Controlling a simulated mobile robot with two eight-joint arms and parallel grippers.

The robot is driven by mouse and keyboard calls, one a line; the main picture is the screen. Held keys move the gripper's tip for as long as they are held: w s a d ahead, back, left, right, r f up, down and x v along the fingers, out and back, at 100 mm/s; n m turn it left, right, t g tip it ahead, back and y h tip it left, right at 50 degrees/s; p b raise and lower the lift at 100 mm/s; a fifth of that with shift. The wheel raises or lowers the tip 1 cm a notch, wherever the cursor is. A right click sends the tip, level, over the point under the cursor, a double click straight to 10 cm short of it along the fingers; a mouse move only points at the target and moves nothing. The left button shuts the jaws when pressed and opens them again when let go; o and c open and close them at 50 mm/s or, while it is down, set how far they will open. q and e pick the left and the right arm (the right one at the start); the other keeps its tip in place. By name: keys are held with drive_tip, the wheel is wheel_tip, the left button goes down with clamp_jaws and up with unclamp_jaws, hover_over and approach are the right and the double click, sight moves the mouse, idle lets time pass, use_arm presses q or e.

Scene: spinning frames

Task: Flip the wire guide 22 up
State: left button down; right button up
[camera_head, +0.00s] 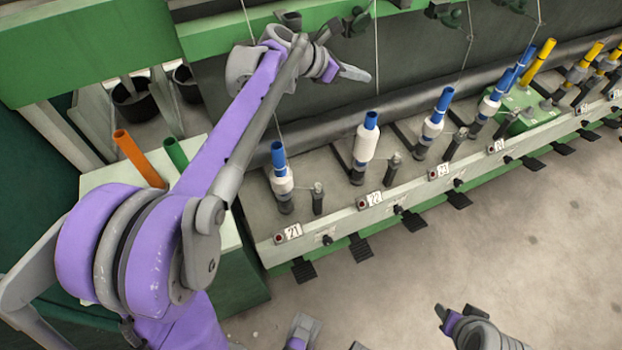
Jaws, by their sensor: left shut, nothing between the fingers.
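Spindle 22 carries a white yarn bobbin with a blue tube (366,141), above the label 22 (374,198). A thread rises almost straight up from it. A small dark guide (356,20) sits above it on the green beam, just left of the thread; it appears to be wire guide 22, but its pose is hard to tell. My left gripper (356,73) is shut and empty, pointing right, below that guide and just left of the thread, with no clear contact. My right gripper (448,315) is low at the bottom edge, far from the guide; its opening is unclear.
Spindle 21 (281,184) stands to the left, and spindle 23 (433,127) to the right, with threads rising from them. Another dark guide (289,19) is near my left wrist. Orange (138,158) and green tubes stand at left.

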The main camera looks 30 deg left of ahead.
use_arm(q)
drive_tip(key=p+v, duration=0.1)
drive_tip(key=v, duration=1.8)
drive_tip(key=s+d+f+m+g+y, duration=0.1)
drive_tip(key=s+d+f+m+g, duration=0.1)
drive_tip(key=s+d+f+m, duration=0.3)
drive_tip(key=s+d+f+m+g+y, duration=0.2)
drive_tip(key=s+d+f+m, duration=0.3)
drive_tip(key=f+m, duration=0.5)
wheel_tip(320, 180, down, 3)
drive_tip(key=shift+s+d+f+y, duration=0.25)
drive_tip(key=shift+s+d+y, duration=0.1)
drive_tip(key=shift+s, duration=0.7)
